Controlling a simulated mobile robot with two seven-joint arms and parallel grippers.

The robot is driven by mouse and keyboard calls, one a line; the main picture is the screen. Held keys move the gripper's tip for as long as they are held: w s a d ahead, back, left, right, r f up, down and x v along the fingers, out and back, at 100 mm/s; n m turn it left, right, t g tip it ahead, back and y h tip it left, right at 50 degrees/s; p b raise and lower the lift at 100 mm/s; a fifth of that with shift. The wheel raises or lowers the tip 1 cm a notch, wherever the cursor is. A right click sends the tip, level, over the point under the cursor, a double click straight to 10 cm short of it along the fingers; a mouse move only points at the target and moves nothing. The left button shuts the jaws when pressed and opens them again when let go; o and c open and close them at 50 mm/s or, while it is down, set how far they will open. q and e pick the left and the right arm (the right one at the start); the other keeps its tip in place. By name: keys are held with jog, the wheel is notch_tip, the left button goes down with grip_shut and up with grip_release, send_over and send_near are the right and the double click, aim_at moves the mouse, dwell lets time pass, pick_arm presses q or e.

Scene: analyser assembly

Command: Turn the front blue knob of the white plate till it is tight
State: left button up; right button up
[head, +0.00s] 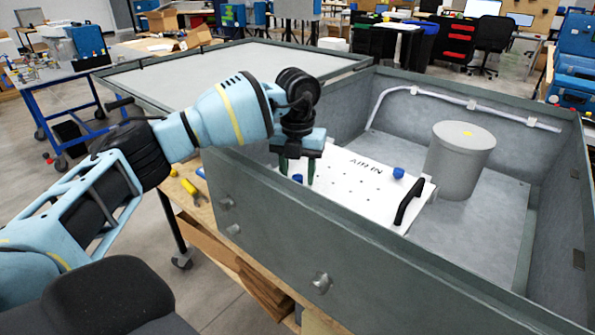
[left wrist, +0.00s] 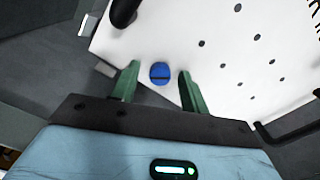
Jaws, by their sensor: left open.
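The white plate (head: 350,188) lies inside the grey case, with black lettering, small holes and a black handle (head: 408,202). My left gripper (head: 297,178) points down over the plate's near left part, its green fingers open. In the left wrist view the front blue knob (left wrist: 159,74), round with a dark slot across it, sits between the open fingertips (left wrist: 159,70), with a gap on each side. A second blue knob (head: 398,173) stands near the plate's far right edge. My right gripper is not in view.
The grey case's front wall (head: 330,255) rises between my base and the plate. A grey cylinder (head: 460,160) stands in the case behind the plate, and a pale pipe (head: 470,104) runs along the back wall. The lid (head: 230,75) lies open at the left.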

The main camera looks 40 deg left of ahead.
pick_arm(q)
jog(key=c, duration=0.3)
grip_shut()
jog(key=shift+r+m, duration=0.1)
jog(key=shift+m, duration=0.5)
jog(key=shift+m+p, duration=0.6)
jog(key=shift+m, duration=1.2)
jog(key=shift+m+p, duration=0.3)
jog(key=shift+m, duration=1.1)
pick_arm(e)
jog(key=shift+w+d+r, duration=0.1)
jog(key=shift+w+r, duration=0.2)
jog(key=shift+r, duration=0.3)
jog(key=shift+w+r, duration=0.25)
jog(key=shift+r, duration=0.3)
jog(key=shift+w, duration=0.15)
pick_arm(q)
jog(key=shift+o, duration=1.5)
grip_release()
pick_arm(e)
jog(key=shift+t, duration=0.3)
